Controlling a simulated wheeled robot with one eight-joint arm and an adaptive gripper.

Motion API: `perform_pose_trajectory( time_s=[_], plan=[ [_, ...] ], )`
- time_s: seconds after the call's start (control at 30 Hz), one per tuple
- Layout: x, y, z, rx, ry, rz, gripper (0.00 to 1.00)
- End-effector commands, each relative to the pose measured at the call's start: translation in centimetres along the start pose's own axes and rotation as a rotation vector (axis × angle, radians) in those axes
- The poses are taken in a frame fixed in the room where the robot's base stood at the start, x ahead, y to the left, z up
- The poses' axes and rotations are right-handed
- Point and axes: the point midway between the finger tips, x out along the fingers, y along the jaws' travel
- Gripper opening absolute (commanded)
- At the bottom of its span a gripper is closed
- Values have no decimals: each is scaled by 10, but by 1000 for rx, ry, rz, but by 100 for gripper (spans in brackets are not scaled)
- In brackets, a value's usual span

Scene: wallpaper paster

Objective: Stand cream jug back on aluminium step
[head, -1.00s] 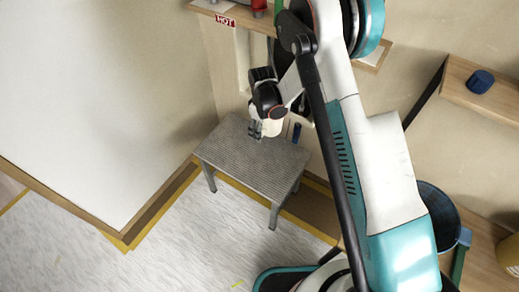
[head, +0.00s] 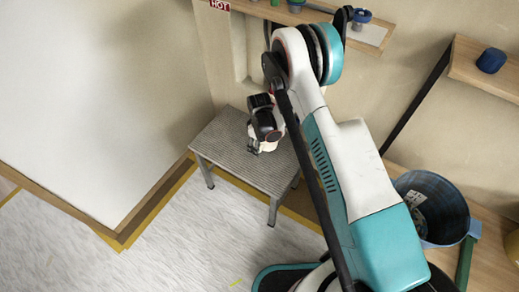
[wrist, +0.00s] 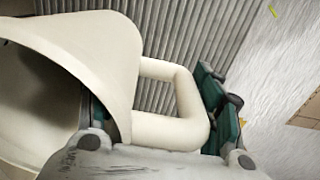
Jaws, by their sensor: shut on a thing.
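The cream jug (wrist: 95,50) fills the left of the wrist view, its open mouth facing left and its looped handle (wrist: 170,132) pointing right. My gripper (wrist: 160,125) is shut on the jug at its handle, with green-padded fingers on both sides of it. The aluminium step (head: 218,150) is a ribbed grey platform on legs against the wall. In the head view my gripper (head: 256,149) is over the step's top, and my arm hides most of the jug. Ribbed step surface (wrist: 190,35) shows behind the handle. I cannot tell whether the jug touches it.
A wooden shelf (head: 285,12) with small items runs along the wall above. A dark blue bucket (head: 432,205) stands on a wooden surface at right. A blue object (head: 491,60) sits on the right shelf. The pale floor (head: 180,235) in front of the step is clear.

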Motion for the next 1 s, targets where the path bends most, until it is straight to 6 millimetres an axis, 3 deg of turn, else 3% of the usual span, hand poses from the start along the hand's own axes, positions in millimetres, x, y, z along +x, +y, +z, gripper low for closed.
perform_pose_trajectory(
  time_s=[0.13, 0.53, 0.57, 0.6, 0.63, 1.0],
  plan=[
    [24, 0, 0, 0, 0, 0, 10],
    [27, 0, 0, 0, 0, 0, 10],
    [26, 0, 0, 0, 0, 0, 66],
    [26, 0, 0, 0, 0, 0, 75],
    [26, 0, 0, 0, 0, 0, 80],
    [26, 0, 0, 0, 0, 0, 80]
  ],
)
